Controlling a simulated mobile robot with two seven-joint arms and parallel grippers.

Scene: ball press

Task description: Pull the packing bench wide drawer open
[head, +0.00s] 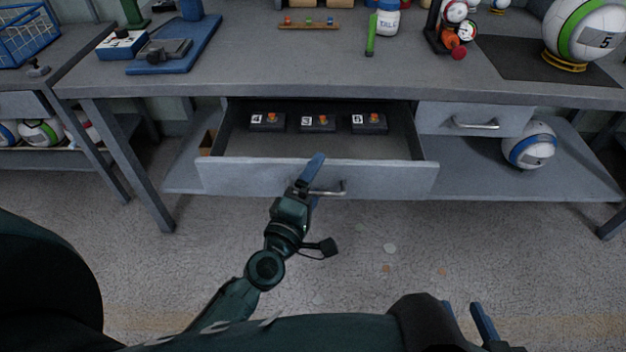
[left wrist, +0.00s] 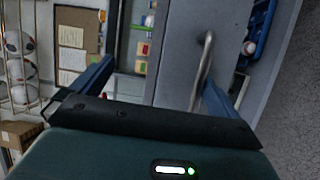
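The wide drawer (head: 225,177) of the packing bench (head: 330,84) stands pulled out, with its inside showing. Its bar handle (head: 341,188) is on the front panel, partly hidden by my left gripper (head: 316,181). That gripper is at the handle with its blue fingers apart. In the left wrist view the handle (left wrist: 205,62) runs between the spread fingers, close to the right-hand one; I cannot tell if they touch. My right gripper (head: 469,322) is low at the right, away from the bench, open and empty.
Several black blocks with orange tops lie in the drawer, including one marked 3 (head: 318,123). A narrow shut drawer (head: 471,117) is to the right. A ball (head: 530,146) sits on the lower shelf (head: 560,182). The floor in front (head: 400,225) is mostly clear.

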